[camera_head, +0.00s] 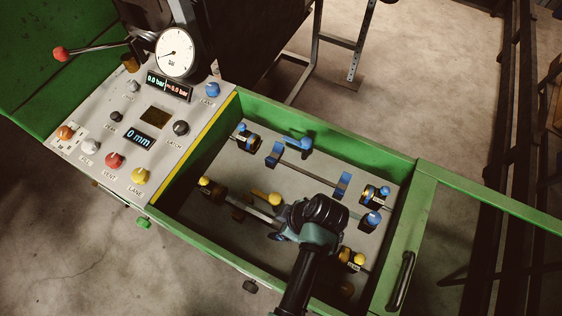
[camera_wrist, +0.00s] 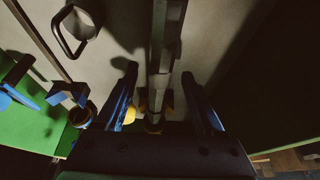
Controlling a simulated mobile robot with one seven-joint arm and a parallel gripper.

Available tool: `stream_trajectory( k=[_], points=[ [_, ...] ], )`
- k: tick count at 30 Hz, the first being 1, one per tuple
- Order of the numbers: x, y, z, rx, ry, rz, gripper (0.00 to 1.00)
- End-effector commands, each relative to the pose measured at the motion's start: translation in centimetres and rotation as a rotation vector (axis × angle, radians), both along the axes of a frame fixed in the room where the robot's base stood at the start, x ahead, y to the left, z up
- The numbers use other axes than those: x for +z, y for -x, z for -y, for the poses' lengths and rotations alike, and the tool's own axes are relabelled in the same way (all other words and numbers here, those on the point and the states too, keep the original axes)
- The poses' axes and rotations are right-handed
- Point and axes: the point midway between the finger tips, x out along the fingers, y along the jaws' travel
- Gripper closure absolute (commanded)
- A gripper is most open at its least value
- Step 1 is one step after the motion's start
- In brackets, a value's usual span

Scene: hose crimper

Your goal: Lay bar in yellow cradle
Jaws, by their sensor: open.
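A grey metal bar (camera_head: 257,212) lies slantwise in the yellow-marked row of the green-framed tray, its right part hidden behind my gripper. In the wrist view the bar (camera_wrist: 158,45) runs between my two fingers. The yellow cradle shows only in part, as yellow pieces (camera_wrist: 168,106) beside the bar near the fingertips. I cannot tell whether the bar rests fully in it. My gripper (camera_head: 284,222) is low over the bar; its blue fingers (camera_wrist: 162,90) stand open, one on each side with gaps to the bar.
Yellow-knobbed end fittings (camera_head: 211,190) and (camera_head: 351,258) stand at both ends of this row. A parallel row has a thin bar (camera_head: 305,170) on blue supports (camera_head: 343,184). The tray's green rim (camera_head: 330,139) surrounds them. A control panel (camera_head: 150,125) with knobs stands left.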

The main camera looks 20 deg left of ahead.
Motion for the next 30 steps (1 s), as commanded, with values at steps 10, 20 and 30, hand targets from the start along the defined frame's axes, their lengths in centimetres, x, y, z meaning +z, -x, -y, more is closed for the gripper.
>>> stream_trajectory(
  k=[10, 20, 30],
  points=[
    [1.9, 0.0, 0.9, -0.001, 0.001, 0.001, 0.30],
    [8.6, 0.0, 3.7, -0.002, 0.001, 0.003, 0.30],
    [11.9, 0.2, 4.9, -0.001, 0.000, 0.001, 0.30]
  ],
)
